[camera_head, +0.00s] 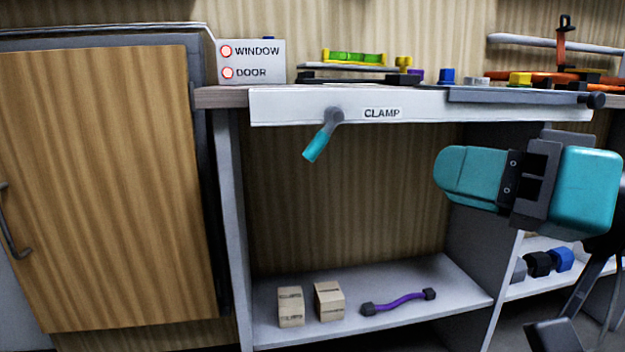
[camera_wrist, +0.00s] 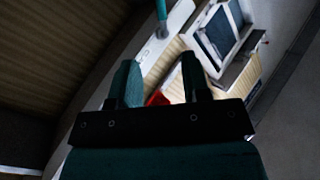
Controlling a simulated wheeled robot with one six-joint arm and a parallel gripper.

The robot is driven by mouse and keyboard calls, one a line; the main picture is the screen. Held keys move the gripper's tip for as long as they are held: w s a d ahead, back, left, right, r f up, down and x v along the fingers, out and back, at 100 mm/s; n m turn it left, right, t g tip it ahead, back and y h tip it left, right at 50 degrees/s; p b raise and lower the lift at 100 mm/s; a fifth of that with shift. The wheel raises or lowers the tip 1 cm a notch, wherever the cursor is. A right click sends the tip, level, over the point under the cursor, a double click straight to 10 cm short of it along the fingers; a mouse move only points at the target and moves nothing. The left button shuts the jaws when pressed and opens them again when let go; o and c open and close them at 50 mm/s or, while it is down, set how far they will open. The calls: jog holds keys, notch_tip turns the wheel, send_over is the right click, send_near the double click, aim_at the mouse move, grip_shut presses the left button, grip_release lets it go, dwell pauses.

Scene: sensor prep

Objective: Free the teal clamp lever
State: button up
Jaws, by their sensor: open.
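The teal clamp lever (camera_head: 315,147) hangs from a grey pivot on the white front edge of the bench, left of the CLAMP label (camera_head: 382,113). Its handle slants down and to the left. In the wrist view the teal lever (camera_wrist: 161,12) shows at the top edge, partly cut off, beyond my fingertips. My gripper (camera_head: 448,172) is at the right in the head view, below the bench edge, its fingers pointing left, apart from the lever. In the wrist view my gripper (camera_wrist: 163,75) is open, with nothing held between its two teal fingers.
A sign box (camera_head: 252,62) reading WINDOW and DOOR stands on the bench's left end. Tools, including a yellow-green level (camera_head: 354,58), lie on top. Two small boxes (camera_head: 329,300) and a purple-handled piece (camera_head: 398,301) sit on the lower shelf. Space under the lever is clear.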

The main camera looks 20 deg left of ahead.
aim_at(321, 149)
jog(key=b+x, duration=0.1)
jog(key=x, duration=1.6)
jog(key=shift+r, duration=0.1)
grip_shut()
